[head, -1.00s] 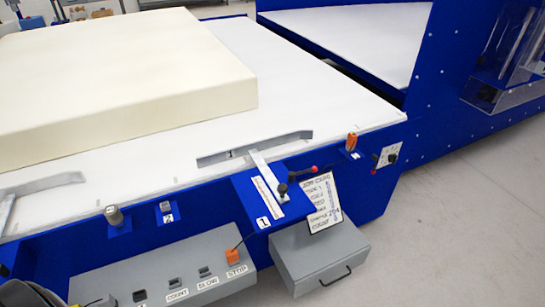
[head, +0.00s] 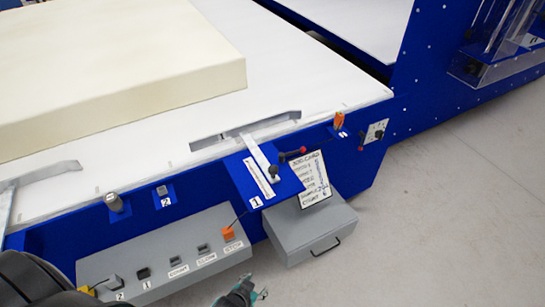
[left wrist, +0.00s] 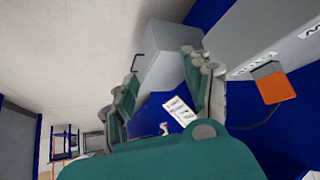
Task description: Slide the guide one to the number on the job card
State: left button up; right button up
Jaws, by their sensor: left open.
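Guide one is the long grey metal bar (head: 246,131) lying on the white table top, with its arm and dark knob (head: 274,171) over a blue bracket marked 1 (head: 256,202). A scale strip (head: 258,177) runs beside the arm. The job card (head: 312,178) leans at the bracket's right; its handwriting is too small to read surely. It also shows in the left wrist view (left wrist: 180,110). My left gripper (head: 252,293) is at the bottom edge of the head view, below the control box and apart from the guide. It is open and empty. My right gripper is out of view.
A grey control box (head: 165,262) with several buttons and an orange stop switch (head: 228,233) stands at the front. A grey drawer box (head: 315,232) sits below the card. A cream foam block (head: 120,70) covers the table's left. Floor at right is clear.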

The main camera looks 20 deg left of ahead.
pick_arm(q)
jog(key=w+r+t+p, duration=0.1)
jog(key=w+r, duration=0.2)
jog(key=r, duration=0.3)
jog(key=w+a+r+n+t, duration=0.1)
jog(key=w+r, duration=0.1)
jog(key=r, duration=0.4)
jog(key=w+r+t+p, duration=0.1)
jog(key=w+r, duration=0.2)
jog(key=r, duration=0.2)
jog(key=n+t+y+p, duration=0.1)
jog(key=t+y+p, duration=0.1)
jog(key=t, duration=0.1)
send_near(273, 169)
jog(key=shift+h, duration=0.3)
jog(key=x, duration=1)
jog(key=shift+w+a+f+p, duration=0.1)
jog(key=shift+w+a+p, duration=0.15)
jog(key=shift+a+p, duration=0.1)
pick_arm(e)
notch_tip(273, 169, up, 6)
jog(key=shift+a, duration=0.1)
pick_arm(q)
grip_shut()
